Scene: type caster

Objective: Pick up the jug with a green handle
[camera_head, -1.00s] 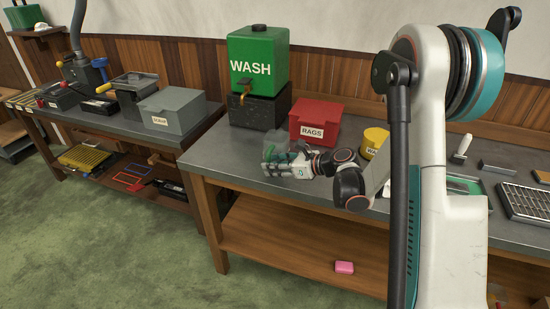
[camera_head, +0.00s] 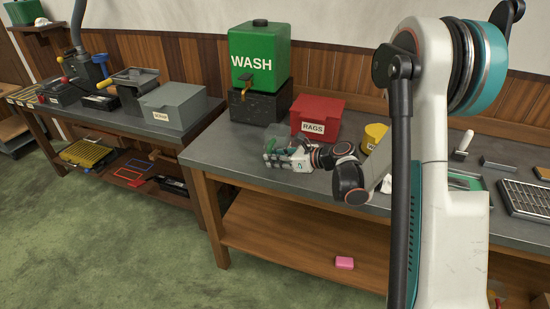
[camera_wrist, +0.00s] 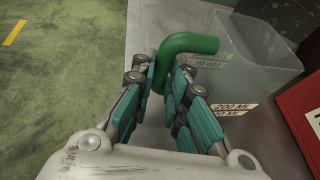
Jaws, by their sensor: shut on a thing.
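The jug (camera_wrist: 252,62) is clear, with a curved green handle (camera_wrist: 190,43) and measure labels on its side. In the wrist view it stands to the right of and beyond my fingers. My gripper (camera_wrist: 163,75) is shut on the green handle, with a teal-padded finger on either side of it. The lower part of the handle is partly hidden by the fingers. In the head view, my gripper (camera_head: 278,159) is low over the bench's left part, and its hand hides much of the jug. I cannot tell whether the jug's base touches the bench.
The jug is on or just over the grey bench (camera_head: 235,155). A red RAGS box (camera_head: 319,112) and a green WASH tank (camera_head: 258,50) on a black block (camera_head: 259,104) stand close behind. A yellow tub (camera_head: 375,134) is right. The bench's front left is clear.

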